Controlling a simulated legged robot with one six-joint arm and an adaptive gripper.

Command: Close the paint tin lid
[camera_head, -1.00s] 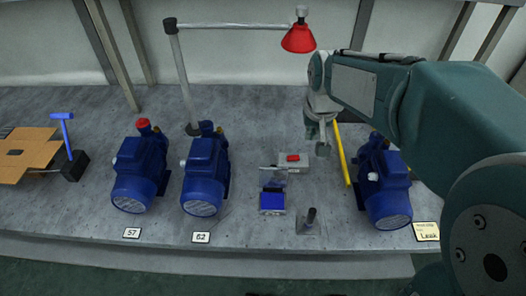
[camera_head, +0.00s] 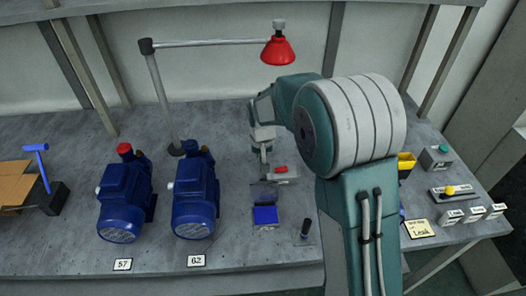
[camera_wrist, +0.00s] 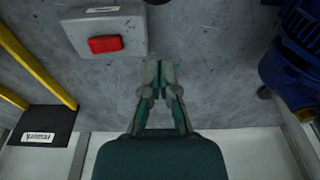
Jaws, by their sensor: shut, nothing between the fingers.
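A small blue-faced box (camera_head: 265,214) lies on the bench right of the pumps, with a see-through flap (camera_head: 263,193) raised behind it. It may be the paint tin with its lid open, but it is too small to be sure. My gripper (camera_head: 264,158) is behind it, over the bench near a grey box with a red button (camera_head: 279,172). In the wrist view my gripper (camera_wrist: 160,66) points down with its fingers shut and empty, beside the grey box (camera_wrist: 108,35). The blue box is out of the wrist view.
Two blue pumps (camera_head: 125,203) (camera_head: 195,203) stand left. A red lamp (camera_head: 278,50) hangs above. A short dark upright handle (camera_head: 305,230) stands right of the blue box. My arm hides the bench's right-middle. A yellow frame (camera_wrist: 35,65) shows in the wrist view.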

